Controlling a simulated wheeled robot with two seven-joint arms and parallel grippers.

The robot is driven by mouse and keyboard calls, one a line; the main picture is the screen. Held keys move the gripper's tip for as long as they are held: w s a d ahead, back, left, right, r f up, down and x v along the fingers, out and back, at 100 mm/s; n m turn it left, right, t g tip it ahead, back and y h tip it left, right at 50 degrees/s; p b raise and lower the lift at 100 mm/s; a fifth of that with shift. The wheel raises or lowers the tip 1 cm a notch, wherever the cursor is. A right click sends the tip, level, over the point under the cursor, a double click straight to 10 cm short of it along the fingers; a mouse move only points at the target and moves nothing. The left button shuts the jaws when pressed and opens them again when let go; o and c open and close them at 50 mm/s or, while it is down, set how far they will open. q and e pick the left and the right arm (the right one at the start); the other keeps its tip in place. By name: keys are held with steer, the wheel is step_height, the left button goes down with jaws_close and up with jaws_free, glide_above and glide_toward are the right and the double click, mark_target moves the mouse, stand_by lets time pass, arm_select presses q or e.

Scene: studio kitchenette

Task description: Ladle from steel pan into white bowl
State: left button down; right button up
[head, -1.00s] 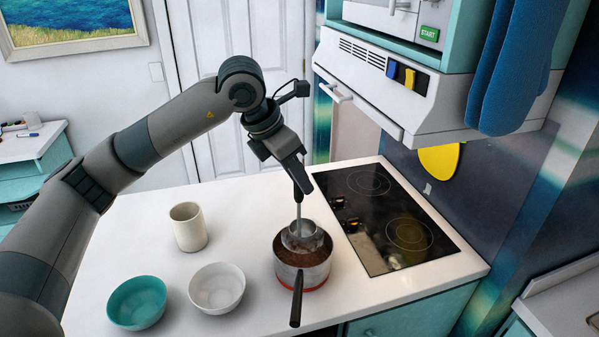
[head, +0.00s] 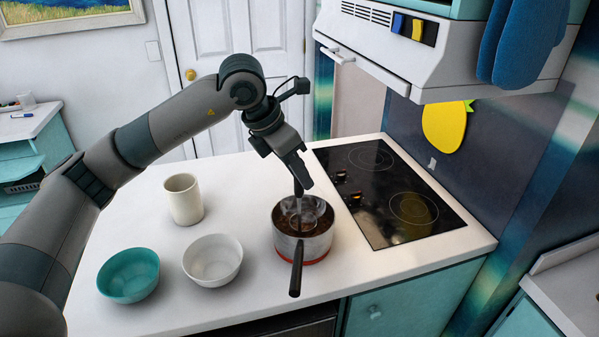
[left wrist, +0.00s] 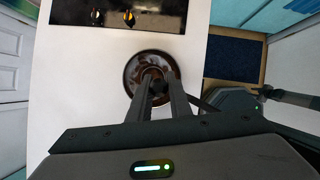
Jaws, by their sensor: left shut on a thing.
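The steel pan (head: 287,246) stands on the white counter left of the cooktop, its dark handle (head: 297,272) pointing to the front. It holds something brown. My left gripper (head: 299,183) is above the pan, shut on the upright handle of a ladle (head: 299,203). The ladle's shiny cup is inside the pan's rim; how deep it sits is hard to tell. In the left wrist view the gripper fingers (left wrist: 159,80) reach over the pan (left wrist: 132,72). The white bowl (head: 213,273) stands left of the pan, and looks empty. My right gripper is not in view.
A teal bowl (head: 129,285) stands left of the white bowl. A cream cup (head: 184,200) stands behind them. The black cooktop (head: 385,195) is right of the pan, with the range hood (head: 430,60) above it. Bare counter lies behind the pan.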

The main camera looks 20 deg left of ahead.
arm_select(q)
steer(key=shift+f+b, duration=0.7)
steer(key=shift+f, duration=0.35)
steer(key=shift+r, duration=0.15)
